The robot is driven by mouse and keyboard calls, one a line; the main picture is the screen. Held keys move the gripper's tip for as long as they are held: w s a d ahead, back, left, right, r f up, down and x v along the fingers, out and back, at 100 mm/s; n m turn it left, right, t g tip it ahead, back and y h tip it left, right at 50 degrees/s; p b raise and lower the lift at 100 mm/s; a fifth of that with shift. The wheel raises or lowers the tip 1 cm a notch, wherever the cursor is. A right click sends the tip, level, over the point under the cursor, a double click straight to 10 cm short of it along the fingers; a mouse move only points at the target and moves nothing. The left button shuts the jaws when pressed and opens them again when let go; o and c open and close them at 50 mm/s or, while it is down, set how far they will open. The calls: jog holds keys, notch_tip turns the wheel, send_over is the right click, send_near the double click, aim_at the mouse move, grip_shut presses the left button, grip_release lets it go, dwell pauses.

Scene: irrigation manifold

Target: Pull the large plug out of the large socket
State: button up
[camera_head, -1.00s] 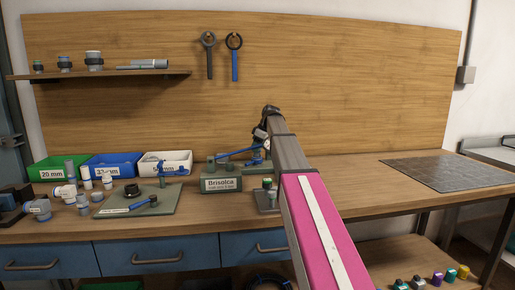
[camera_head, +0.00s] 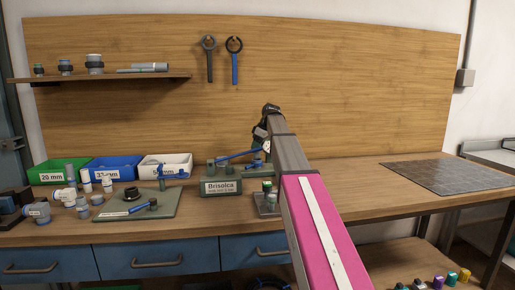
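I cannot make out for certain which parts are the large plug and the large socket. A flat green-grey plate (camera_head: 165,208) on the bench carries a dark round flanged part (camera_head: 131,192) and a blue-handled part (camera_head: 139,208). A small grey base (camera_head: 262,208) with short green-topped cylinders (camera_head: 267,187) stands partly behind my arm. My arm reaches from the lower right toward the back of the bench. My gripper (camera_head: 261,134) is at its far end, near a blue lever (camera_head: 236,155). Its fingers are too small and hidden to read.
A green block labelled Brisolca (camera_head: 221,186) stands mid-bench. Green (camera_head: 47,177), blue (camera_head: 104,172) and white (camera_head: 180,161) bins and loose pipe fittings fill the left. A shelf (camera_head: 110,76) and two hanging wrenches (camera_head: 235,62) are above. The right has a dark mat (camera_head: 440,174) and free room.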

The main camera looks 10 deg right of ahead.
jog(key=shift+r, duration=1.05)
dwell(0.4)
